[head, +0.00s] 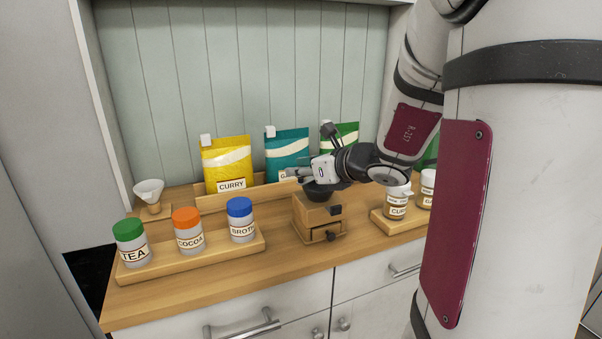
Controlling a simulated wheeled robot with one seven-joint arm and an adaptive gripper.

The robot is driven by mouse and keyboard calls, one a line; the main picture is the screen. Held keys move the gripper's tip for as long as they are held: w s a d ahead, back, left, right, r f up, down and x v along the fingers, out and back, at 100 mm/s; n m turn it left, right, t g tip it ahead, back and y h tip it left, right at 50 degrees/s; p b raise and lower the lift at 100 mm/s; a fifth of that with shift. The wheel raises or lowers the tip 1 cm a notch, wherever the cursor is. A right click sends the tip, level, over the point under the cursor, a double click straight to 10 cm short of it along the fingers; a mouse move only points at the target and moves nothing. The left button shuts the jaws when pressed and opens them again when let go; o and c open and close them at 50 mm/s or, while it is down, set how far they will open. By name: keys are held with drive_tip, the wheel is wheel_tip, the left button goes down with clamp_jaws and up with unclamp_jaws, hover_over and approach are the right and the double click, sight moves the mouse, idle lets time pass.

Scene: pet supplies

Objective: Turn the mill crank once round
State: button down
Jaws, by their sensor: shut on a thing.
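The mill (319,217) is a small wooden box with a dark bowl on top and a small drawer with a dark knob at its front. It stands upright on the wooden counter, right of centre. My gripper (297,174) is directly above the mill, lying nearly sideways with its fingers toward the left. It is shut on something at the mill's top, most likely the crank. The crank itself is hidden behind the fingers and cannot be made out.
A wooden tray (190,262) with tea, cocoa and broth jars stands at left. Bags, including a yellow curry bag (227,165) and a teal bag (287,150), stand behind in a rack. Spice jars (397,203) stand close at right. A white funnel (149,191) is at far left.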

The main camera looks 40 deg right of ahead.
drive_tip(key=c, duration=1.3)
unclamp_jaws()
drive_tip(key=shift+c, duration=0.2)
drive_tip(key=shift+s, duration=0.1)
drive_tip(key=v, duration=1.1)
drive_tip(key=shift+s+r, duration=0.15)
drive_tip(key=shift+s, duration=0.2)
